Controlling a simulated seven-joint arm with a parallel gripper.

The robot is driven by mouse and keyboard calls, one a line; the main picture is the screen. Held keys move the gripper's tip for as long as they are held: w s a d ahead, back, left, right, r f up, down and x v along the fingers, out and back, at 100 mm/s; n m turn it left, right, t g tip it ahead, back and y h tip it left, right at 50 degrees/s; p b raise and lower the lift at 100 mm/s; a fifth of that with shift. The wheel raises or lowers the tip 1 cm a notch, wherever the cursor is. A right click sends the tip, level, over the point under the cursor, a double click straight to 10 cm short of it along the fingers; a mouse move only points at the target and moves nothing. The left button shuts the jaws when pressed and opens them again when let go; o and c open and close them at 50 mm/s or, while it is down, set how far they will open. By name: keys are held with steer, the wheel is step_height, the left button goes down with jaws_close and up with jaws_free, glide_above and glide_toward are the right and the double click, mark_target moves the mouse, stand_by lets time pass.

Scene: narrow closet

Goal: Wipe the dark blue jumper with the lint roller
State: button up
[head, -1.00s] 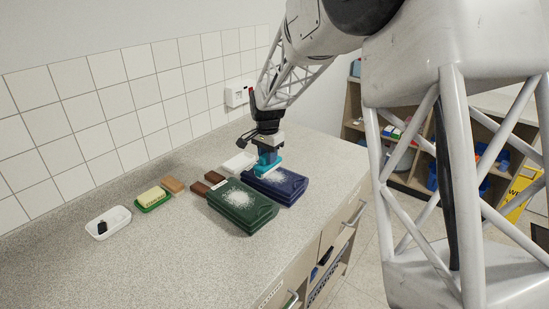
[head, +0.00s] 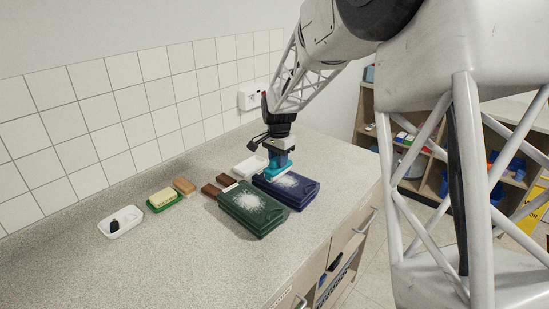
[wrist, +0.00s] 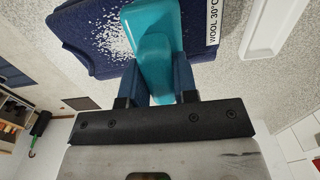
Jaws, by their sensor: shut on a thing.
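The dark blue jumper (head: 302,194) lies folded flat on the counter, with a patch of white lint on top. It also shows in the wrist view (wrist: 80,50), with a white label reading "WOOL 30°C" at its edge. My gripper (head: 279,157) is shut on the teal lint roller (head: 275,175) and points down over the jumper's back left part. In the wrist view the roller (wrist: 152,45) sits between the fingers beside the lint, hiding some of the jumper. I cannot tell whether it presses on the cloth.
A dark green folded jumper (head: 240,217) with white lint lies close in front. A white tray (head: 247,160) stands behind, near the tiled wall. Brown blocks (head: 212,190), a yellow block on green (head: 163,198) and a white dish (head: 121,229) stand left. The front counter is clear.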

steer(key=shift+s+d, duration=1.4)
steer(key=shift+d, duration=0.2)
steer(key=shift+s+d, duration=1.4)
steer(key=shift+d, duration=0.15)
steer(key=shift+s+a, duration=0.45)
steer(key=shift+s, duration=0.1)
steer(key=shift+w+a, duration=2.55)
steer(key=shift+a, duration=0.2)
steer(key=shift+w+a+r, duration=0.15)
steer(key=shift+w+a, duration=0.65)
steer(key=shift+a, duration=0.1)
steer(key=shift+w+a, duration=0.55)
steer(key=shift+s+d, duration=1.95)
steer(key=shift+d, duration=0.2)
steer(key=shift+s+d, duration=1.9)
steer(key=shift+d, duration=0.25)
step_height(320, 180, up, 8)
